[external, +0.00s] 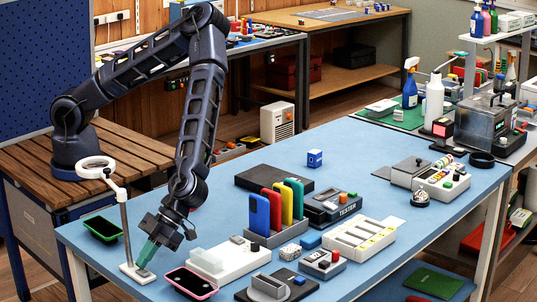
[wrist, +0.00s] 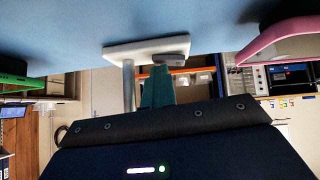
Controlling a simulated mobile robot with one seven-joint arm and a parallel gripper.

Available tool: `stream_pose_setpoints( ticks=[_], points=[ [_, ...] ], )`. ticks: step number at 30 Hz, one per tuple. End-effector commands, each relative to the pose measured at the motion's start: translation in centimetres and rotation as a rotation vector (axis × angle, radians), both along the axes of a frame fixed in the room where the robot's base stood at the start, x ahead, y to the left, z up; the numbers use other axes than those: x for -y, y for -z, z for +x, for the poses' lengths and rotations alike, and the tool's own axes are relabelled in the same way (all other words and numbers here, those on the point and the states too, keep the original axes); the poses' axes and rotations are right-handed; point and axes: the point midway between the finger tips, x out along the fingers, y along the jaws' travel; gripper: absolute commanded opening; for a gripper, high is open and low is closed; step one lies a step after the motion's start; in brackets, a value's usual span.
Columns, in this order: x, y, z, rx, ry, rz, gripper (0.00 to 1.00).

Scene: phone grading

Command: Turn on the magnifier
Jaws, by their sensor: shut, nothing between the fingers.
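The magnifier (external: 96,167) is a white ring head on a thin grey post at the table's left corner. Its white base (external: 128,270) lies flat on the blue table, and the base also shows in the wrist view (wrist: 125,50), where the picture is upside down. A small grey block, apparently the switch (wrist: 178,60), sits on the base. My gripper (external: 143,262) points down over the base, beside the post. Its teal fingers (wrist: 158,72) are shut and empty, with the tips at or very near the grey block. I cannot tell contact, or whether the ring is lit.
A white stand (external: 235,262), upright coloured phones (external: 259,214) and a tester (external: 330,208) stand further right. The table's left edge is close.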

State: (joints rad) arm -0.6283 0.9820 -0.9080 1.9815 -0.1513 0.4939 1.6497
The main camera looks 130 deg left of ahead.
Motion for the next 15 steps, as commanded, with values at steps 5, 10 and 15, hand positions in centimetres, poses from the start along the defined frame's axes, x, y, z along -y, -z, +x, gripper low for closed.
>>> stream_pose_setpoints(
  ticks=[5,10,15],
  points=[
    [0.0,0.0,0.3,0.000,0.000,0.001,0.00],
    [-0.1,-0.2,1.0,0.000,0.000,0.001,0.00],
    [0.0,-0.3,1.5,-0.001,-0.001,0.000,0.00]
  ],
)
